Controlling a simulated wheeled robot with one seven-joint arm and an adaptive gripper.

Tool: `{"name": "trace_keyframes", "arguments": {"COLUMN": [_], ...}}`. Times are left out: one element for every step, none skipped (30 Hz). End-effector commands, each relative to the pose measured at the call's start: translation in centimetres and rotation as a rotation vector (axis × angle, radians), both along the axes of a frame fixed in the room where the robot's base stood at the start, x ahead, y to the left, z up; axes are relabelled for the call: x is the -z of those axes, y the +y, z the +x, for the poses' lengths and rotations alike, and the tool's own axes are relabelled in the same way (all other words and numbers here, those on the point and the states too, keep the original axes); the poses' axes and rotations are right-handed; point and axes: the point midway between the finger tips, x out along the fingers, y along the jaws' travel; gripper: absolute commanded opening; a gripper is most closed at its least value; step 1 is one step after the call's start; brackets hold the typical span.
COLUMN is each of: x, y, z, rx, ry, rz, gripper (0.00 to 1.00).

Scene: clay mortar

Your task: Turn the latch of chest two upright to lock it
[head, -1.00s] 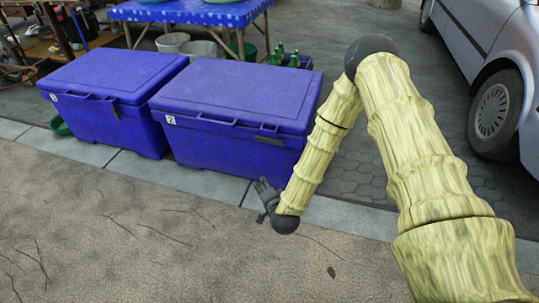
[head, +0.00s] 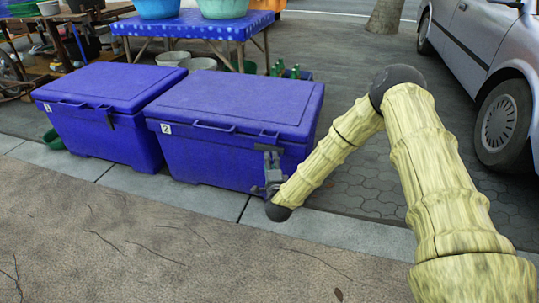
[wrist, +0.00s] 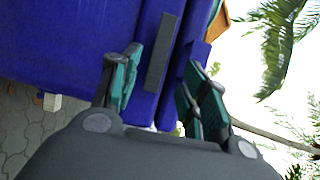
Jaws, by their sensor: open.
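Chest two (head: 215,155) is a blue lidded box with a white "2" label, its lid shut. Its latch (head: 262,147) is a dark grey bar near the right end of the front, just below the lid. The bar lies sideways along the lid's edge, partly covered by my gripper in the head view. In the wrist view the latch (wrist: 160,52) shows as a grey strip between the fingers. My gripper (head: 270,163) is open in front of the latch, fingers pointing toward it. In the wrist view the green-padded fingers (wrist: 163,62) stand either side of it; I cannot tell whether they touch.
Chest one (head: 95,135), also blue and shut, stands to the left with its latch (head: 110,121) hanging down. A table with a blue cloth (head: 200,24) and basins stands behind. A silver car (head: 480,60) is at the right. The pavement (head: 130,235) in front is clear.

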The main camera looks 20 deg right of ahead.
Motion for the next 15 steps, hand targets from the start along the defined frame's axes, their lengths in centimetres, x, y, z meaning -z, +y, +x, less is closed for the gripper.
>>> {"name": "trace_keyframes", "arguments": {"x": [0.3,0.3,0.3,0.3,0.3,0.3,0.3,0.3,0.3,0.3,0.3,0.3,0.3,0.2,0.2], "y": [-0.2,-0.3,-0.4,-0.5,-0.6,-0.7,-0.8,-0.9,-1.0,-1.1,-1.2,-1.2,-1.3,-1.3,-1.4], "z": [0.9,1.4,2.0,2.5,3.0,3.6,4.1,4.5,5.0,5.4,5.7,6.1,6.4,6.6,6.9], "rx": [0.0,0.001,0.0,0.0,0.0,-0.001,-0.001,0.0,-0.001,-0.001,0.0,-0.001,-0.001,-0.001,-0.001], "ry": [-0.003,-0.003,-0.002,-0.002,-0.003,-0.002,-0.002,-0.002,-0.001,-0.001,-0.001,-0.001,0.0,0.0,0.0], "rz": [-0.002,-0.002,-0.001,-0.001,-0.002,-0.001,-0.001,-0.001,-0.001,-0.001,-0.002,-0.002,-0.002,-0.002,-0.002], "gripper": [0.45,0.45,0.45,0.45,0.45,0.45,0.45,0.45,0.45,0.45,0.45,0.45,0.45,0.45,0.45]}}
